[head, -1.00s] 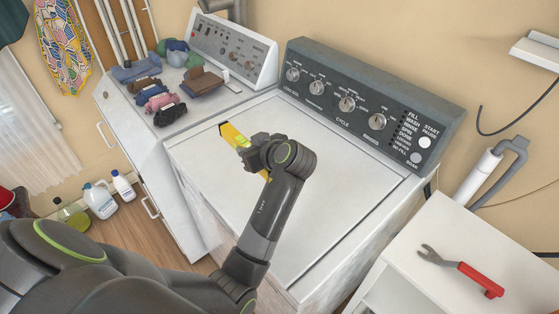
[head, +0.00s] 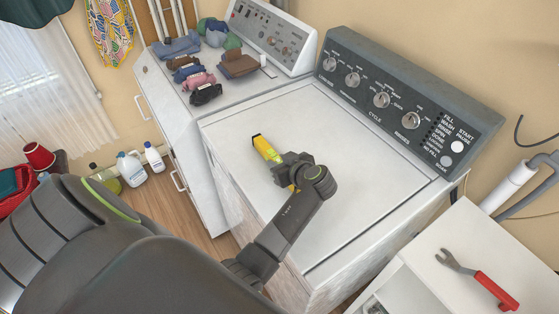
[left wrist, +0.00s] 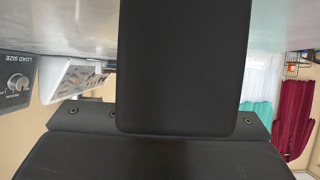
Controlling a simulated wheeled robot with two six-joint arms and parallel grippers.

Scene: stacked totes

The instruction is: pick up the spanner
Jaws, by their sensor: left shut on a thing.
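The spanner (head: 480,279), with a grey open-ended head and a red handle, lies on a white side table (head: 478,239) at the right of the head view. My left gripper (head: 284,174) is well to its left, over the washing machine lid. It is shut on a yellow spirit level (head: 265,149) with a green-yellow vial; the gripper hides part of the level. I cannot tell whether the level touches the lid. The left wrist view is mostly filled by dark parts, and the spanner is not in it. My right gripper is not in view.
The washing machine (head: 350,160) has a raised control panel (head: 390,97) at the back; its lid is otherwise clear. Folded clothes (head: 203,77) lie on the left machine. Bottles (head: 131,168) stand on the floor. A wall pipe (head: 515,184) rises behind the side table.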

